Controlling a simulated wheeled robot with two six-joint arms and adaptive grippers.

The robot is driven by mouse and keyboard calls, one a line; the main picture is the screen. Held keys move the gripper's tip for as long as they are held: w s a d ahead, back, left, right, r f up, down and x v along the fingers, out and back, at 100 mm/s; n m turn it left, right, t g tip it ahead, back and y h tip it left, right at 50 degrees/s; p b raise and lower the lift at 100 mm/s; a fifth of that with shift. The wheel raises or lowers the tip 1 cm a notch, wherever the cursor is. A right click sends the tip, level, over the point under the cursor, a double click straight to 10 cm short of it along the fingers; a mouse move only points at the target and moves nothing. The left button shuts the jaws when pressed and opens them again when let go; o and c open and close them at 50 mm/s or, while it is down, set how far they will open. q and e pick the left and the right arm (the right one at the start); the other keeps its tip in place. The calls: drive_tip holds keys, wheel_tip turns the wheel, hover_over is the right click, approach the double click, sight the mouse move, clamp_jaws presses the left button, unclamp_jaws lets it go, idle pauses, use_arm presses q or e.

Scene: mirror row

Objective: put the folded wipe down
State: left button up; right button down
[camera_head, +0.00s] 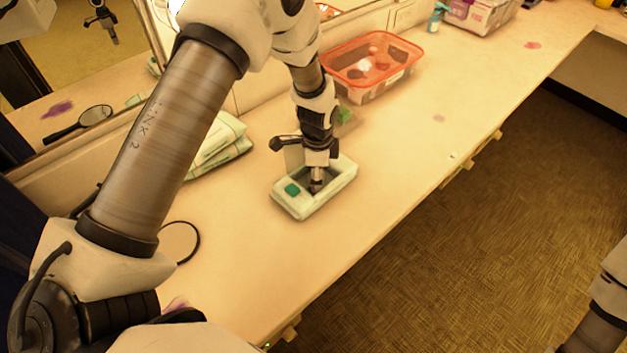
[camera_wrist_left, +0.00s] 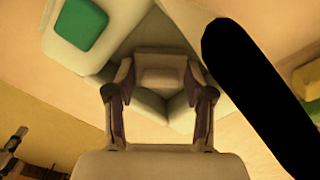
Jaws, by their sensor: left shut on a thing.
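My left gripper (camera_head: 317,184) points down over a pale mint box (camera_head: 290,206) with a green square on it, on the counter. Its fingertips are at the box's dark recess; I cannot tell whether they touch the box. In the left wrist view my left gripper (camera_wrist_left: 161,115) is shut on a pale, folded piece, which I take to be the folded wipe (camera_wrist_left: 160,78). A pale body with the green square (camera_wrist_left: 80,24) shows at the top left there. In the head view the wipe is too small to make out. My right gripper is out of view.
Stacked pale packets (camera_head: 222,146) lie left of the box. An orange-rimmed clear bin (camera_head: 372,70) stands behind it. A black loop (camera_head: 181,240) lies nearer. The counter (camera_head: 410,140) is mostly clear to the right, up to its front edge. A wall mirror lines the back.

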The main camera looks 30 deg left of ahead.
use_arm(q)
drive_tip(key=shift+w, duration=0.15)
drive_tip(key=shift+a+f, duration=0.2)
drive_tip(key=shift+a, duration=0.05)
drive_tip(key=o, duration=0.9)
drive_tip(key=shift+d, duration=0.15)
wheel_tip(320, 180, up, 12)
drive_tip(key=shift+r+b, duration=0.15)
drive_tip(key=shift+b, duration=0.3)
